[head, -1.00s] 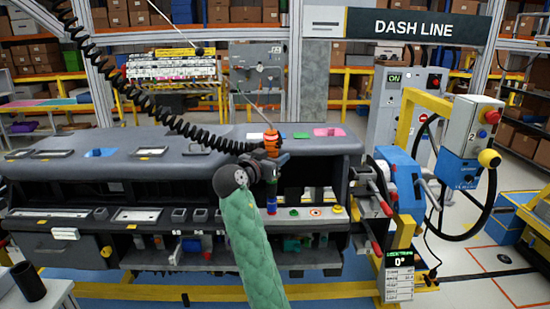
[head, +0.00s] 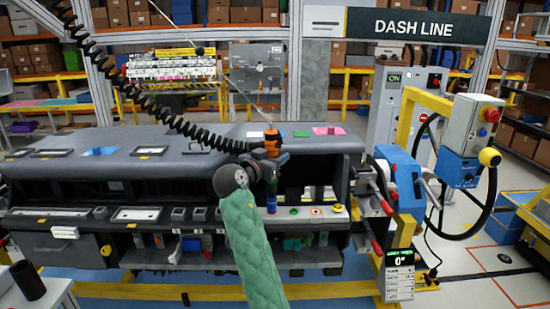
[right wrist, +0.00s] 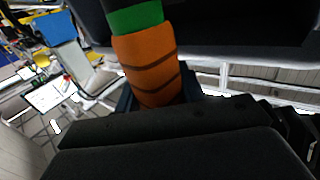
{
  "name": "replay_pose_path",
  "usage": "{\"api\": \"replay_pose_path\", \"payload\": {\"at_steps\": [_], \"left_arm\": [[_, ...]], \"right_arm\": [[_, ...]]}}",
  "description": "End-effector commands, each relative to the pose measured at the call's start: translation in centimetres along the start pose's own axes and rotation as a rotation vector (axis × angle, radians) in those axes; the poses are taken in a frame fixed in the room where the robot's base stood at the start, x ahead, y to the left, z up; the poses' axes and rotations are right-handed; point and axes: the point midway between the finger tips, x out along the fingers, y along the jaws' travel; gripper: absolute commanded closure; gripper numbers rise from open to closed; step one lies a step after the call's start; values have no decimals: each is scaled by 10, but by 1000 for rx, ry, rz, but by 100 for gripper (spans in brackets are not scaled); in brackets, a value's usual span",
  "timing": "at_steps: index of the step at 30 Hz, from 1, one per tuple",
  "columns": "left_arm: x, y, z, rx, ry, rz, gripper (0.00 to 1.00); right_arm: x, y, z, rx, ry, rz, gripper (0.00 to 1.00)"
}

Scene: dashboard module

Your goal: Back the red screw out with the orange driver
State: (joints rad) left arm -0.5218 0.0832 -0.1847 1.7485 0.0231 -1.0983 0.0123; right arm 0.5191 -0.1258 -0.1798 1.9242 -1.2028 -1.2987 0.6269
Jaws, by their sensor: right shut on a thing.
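The orange driver (head: 272,143) stands about upright over the front shelf of the dashboard module (head: 190,140), with a black coiled cord at its top. My right gripper (head: 267,168) is shut around its body. The orange and green driver body also shows in the right wrist view (right wrist: 148,65), rising out of the gripper. The driver's lower end (head: 271,200), with a blue band, points down at the shelf. I cannot make out the red screw; the shelf spot under the tip is covered. My left gripper is not in view.
A green spot (head: 294,211), an orange-ringed spot (head: 316,211) and a yellow button (head: 338,208) sit on the shelf right of the driver. A display (head: 399,262) at lower right reads 0°. A blue and yellow fixture (head: 402,180) stands at the module's right end.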

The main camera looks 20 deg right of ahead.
Motion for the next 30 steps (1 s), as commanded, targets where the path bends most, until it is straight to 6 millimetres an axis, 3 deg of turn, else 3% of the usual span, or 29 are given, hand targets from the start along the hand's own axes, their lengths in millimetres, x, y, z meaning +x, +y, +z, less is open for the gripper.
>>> {"api": "replay_pose_path", "payload": {"at_steps": [14, 30], "left_arm": [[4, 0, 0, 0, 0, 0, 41], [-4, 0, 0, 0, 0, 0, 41]], "right_arm": [[1, 0, 5, -6, -9, 2, 100], [0, 0, -22, -2, -4, 2, 100]]}}
